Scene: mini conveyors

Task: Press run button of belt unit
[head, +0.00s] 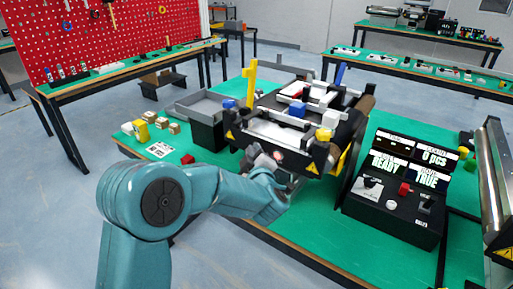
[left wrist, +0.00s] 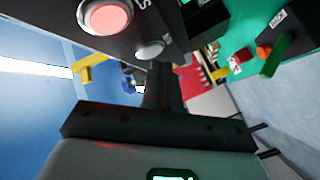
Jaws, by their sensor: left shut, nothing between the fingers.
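The belt unit (head: 318,157) stands on the green table in the middle of the head view, with a dark body, light rails and yellow warning labels. A round button glowing pinkish-red (left wrist: 108,17) in a pale ring shows on a black panel in the left wrist view, with a grey button (left wrist: 150,48) beside it. My left gripper (head: 262,160) is shut and empty, close to this panel. Its dark fingers (left wrist: 163,88) point towards the grey button; contact cannot be told. My right gripper is out of view.
A black control box (head: 395,218) with displays reading READY and TRUE stands right of the belt unit. A grey bin (head: 205,105), small blocks (head: 174,128) and a red cube (head: 187,159) lie left. A metal roller (head: 493,185) is at the right edge.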

